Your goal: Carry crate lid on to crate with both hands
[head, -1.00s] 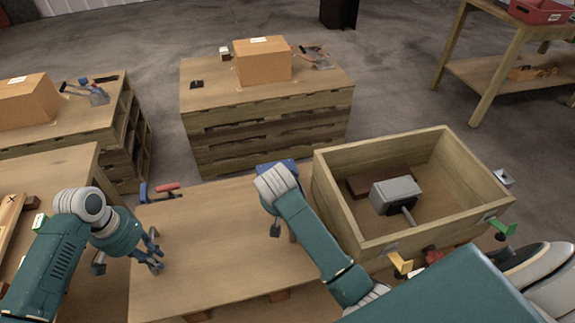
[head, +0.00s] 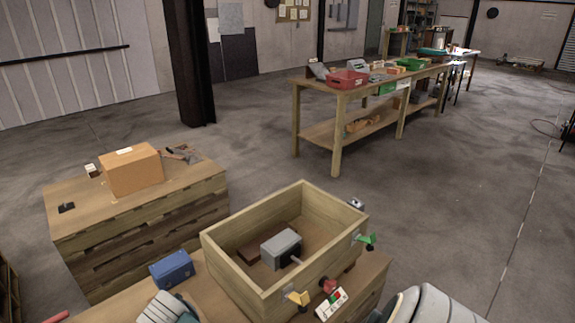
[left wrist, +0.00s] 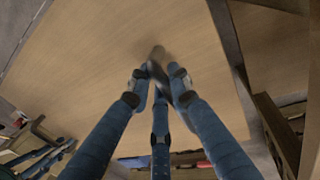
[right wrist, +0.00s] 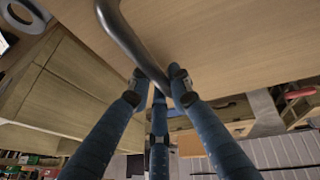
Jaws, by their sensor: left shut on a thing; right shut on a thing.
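The open wooden crate (head: 230,272) stands near the bottom middle of the head view. A grey device (head: 281,247) with a short rod and a brown block lie inside it. The crate lid (left wrist: 95,75) is the broad pale wooden panel in the left wrist view, and it shows in the right wrist view (right wrist: 225,40). My left gripper (left wrist: 158,78) is shut on a dark handle on the lid. My right gripper (right wrist: 157,82) is shut on a curved dark handle (right wrist: 128,38) on the lid. In the head view both gripper tips and the lid are hidden or out of frame.
Yellow (head: 298,298), red (head: 328,286) and green (head: 366,240) clamps sit by the crate's near side. A blue item (head: 172,268) is left of it. A long workbench (head: 340,102) is farther back, with open floor around.

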